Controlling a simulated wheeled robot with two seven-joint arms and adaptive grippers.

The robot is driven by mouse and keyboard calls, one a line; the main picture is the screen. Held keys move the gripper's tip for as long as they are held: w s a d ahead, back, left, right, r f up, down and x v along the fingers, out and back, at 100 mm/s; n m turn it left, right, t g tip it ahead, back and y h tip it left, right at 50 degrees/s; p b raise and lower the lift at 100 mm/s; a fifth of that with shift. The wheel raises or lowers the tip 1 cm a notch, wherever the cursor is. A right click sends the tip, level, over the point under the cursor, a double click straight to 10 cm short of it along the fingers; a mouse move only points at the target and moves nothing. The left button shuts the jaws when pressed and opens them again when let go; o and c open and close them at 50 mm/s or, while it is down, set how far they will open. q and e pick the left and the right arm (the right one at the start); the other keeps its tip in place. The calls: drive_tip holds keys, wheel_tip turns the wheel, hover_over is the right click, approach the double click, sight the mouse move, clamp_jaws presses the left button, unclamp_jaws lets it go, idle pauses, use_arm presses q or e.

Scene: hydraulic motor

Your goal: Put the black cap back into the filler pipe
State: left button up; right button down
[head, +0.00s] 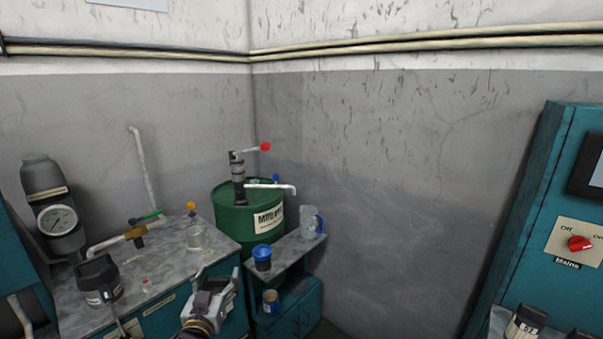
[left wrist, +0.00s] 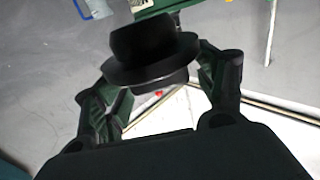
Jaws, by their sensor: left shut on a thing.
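My left gripper (head: 222,285) is low in the head view, in front of the workbench's right end. In the left wrist view its two fingers (left wrist: 165,90) are shut on the black cap (left wrist: 150,50), a dark round piece with a wide flange. The cap is tilted in that view and clear of any surface I can see. In the head view I cannot make out the cap clearly at the gripper. I cannot tell for sure which pipe is the filler pipe. My right gripper is not in view.
The grey-topped workbench (head: 170,262) holds a black-topped unit (head: 100,280), a glass vessel (head: 195,237) and a brass valve (head: 135,234). A green drum (head: 228,218) with a pump stands behind. A small shelf (head: 292,252) holds a blue-lidded jar (head: 262,257) and a jug (head: 309,223).

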use_arm(q)
drive_tip(key=s+f, duration=0.5)
drive_tip(key=f, duration=0.3)
drive_tip(key=shift+d+f+p, duration=0.25)
drive_tip(key=shift+p, duration=0.15)
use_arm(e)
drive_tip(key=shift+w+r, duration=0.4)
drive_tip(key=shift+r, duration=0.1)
use_arm(q)
drive_tip(key=s+f, duration=0.4)
drive_tip(key=f, duration=0.2)
drive_tip(key=shift+s, duration=0.4)
drive_tip(key=shift+r, duration=0.1)
